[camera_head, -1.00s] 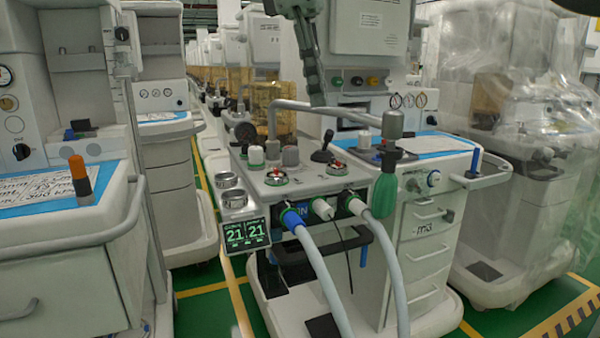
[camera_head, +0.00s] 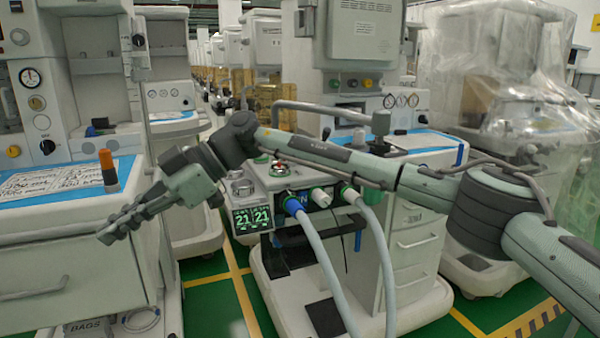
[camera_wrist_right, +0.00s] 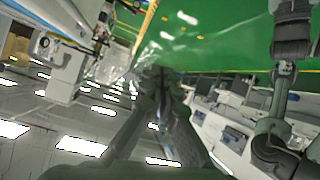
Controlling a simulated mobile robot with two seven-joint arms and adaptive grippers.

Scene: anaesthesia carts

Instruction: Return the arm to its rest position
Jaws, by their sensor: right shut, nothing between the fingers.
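My right arm crosses the head view from the right edge, passing in front of the middle anaesthesia cart. Its right gripper (camera_head: 112,228) points left and slightly down, in front of the left cart's drawer front. The fingers are together with nothing between them. In the right wrist view the closed fingers (camera_wrist_right: 158,82) meet at the middle of the picture, with green floor beyond. Whether the gripper is clear of the left cart is hard to tell. My left gripper does not show.
The left cart (camera_head: 60,240) bears an orange-topped bottle (camera_head: 108,172). The middle cart (camera_head: 410,225) has a display (camera_head: 252,219) and pale hoses (camera_head: 325,262). A plastic-wrapped cart (camera_head: 515,130) stands at right. Green floor (camera_head: 205,305) shows between the left and middle carts.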

